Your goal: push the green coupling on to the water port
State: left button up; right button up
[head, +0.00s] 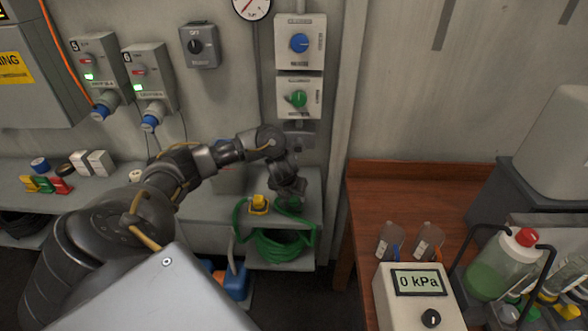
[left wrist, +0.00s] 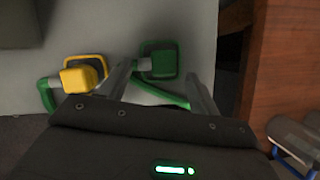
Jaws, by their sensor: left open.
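The green coupling (head: 295,204) sits on a small grey shelf (head: 195,209), with a green hose (head: 262,245) joined to it. It also shows in the left wrist view (left wrist: 159,62), lying in the gap between the fingertips. My left gripper (head: 289,190) is open, points down over the green coupling and partly hides it; I cannot tell whether a finger touches it. On the wall above is a panel with a green knob (head: 297,98). A grey fitting (head: 299,138) below it is partly hidden by my left arm; I cannot tell whether this is the water port. My right gripper is out of view.
A yellow coupling (head: 258,204) stands close to the left of the green one. A blue-knob panel (head: 299,42) is above the green-knob panel. A wooden bench (head: 400,185) with a kPa gauge box (head: 415,300) is at the right. Bare wall lies above the bench.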

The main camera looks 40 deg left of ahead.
aim_at(293, 197)
pick_arm(q)
jog(key=shift+x, duration=1.9)
jog(key=shift+w, duration=0.1)
jog(key=shift+d, duration=0.1)
jog(key=shift+r, duration=0.1)
jog(key=c, duration=1)
